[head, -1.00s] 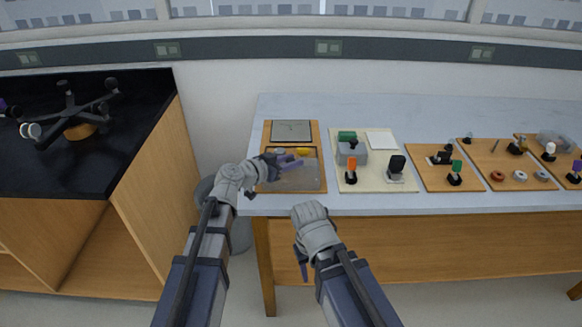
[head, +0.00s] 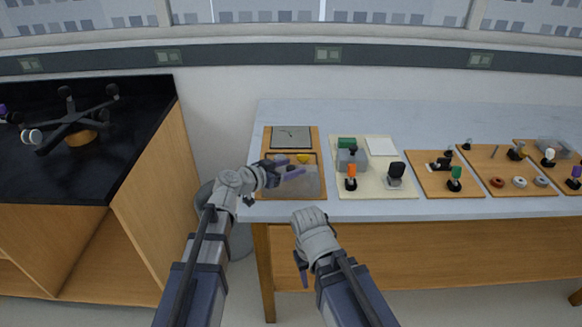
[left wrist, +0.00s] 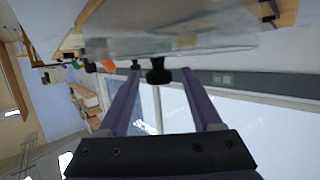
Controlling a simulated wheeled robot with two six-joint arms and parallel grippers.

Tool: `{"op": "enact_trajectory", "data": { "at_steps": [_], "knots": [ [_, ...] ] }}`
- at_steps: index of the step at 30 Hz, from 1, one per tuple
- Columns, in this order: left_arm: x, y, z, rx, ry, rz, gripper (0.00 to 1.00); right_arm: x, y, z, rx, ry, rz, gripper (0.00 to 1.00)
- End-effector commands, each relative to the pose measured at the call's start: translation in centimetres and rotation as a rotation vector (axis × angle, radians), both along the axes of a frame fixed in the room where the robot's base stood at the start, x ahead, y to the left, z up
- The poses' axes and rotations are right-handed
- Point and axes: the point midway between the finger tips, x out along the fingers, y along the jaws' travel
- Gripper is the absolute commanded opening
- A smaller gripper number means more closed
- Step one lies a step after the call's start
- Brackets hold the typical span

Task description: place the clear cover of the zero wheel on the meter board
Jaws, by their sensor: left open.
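A wooden board (head: 322,140), apparently the meter board, lies at the left end of the light table, with a grey framed panel in its upper half. A clear, flat cover (head: 308,184) lies over its lower half. It also shows in the left wrist view (left wrist: 125,45), with a black knob (left wrist: 158,72) between and beyond my finger tips. My left gripper (head: 292,168) is open over the cover, its purple fingers on either side of a dark spot. I cannot tell whether they touch the knob. My right gripper (head: 304,276) hangs before the table edge; its opening is unclear.
A yellow piece (head: 303,159) shows near the cover's upper edge. To the right, a cream board (head: 375,185) carries a grey box and orange and black knobbed pieces. More wooden boards (head: 425,182) with small parts follow. The table's back strip is clear.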

Motion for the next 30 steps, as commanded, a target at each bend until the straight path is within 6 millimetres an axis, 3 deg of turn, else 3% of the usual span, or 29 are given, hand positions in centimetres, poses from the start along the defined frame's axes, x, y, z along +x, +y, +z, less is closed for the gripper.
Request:
{"op": "enact_trajectory", "data": {
  "at_steps": [9,18,26,30],
  "knots": [
    [-4.7,4.5,2.2,-0.001,0.001,0.004,0.66,0.0,0.0,2.2,0.0,0.0,0.0,0.5],
    [-7.4,7.3,3.3,0.0,0.0,0.002,0.66,0.0,0.0,3.3,0.0,0.0,0.0,0.5],
    [-7.8,7.7,3.4,0.001,0.001,0.0,0.66,0.0,0.0,3.4,0.0,0.0,0.0,0.5],
    [-9.1,5.8,1.7,0.026,0.087,-0.046,0.66,0.0,0.0,3.4,0.0,0.0,0.0,0.5]
  ]
}}
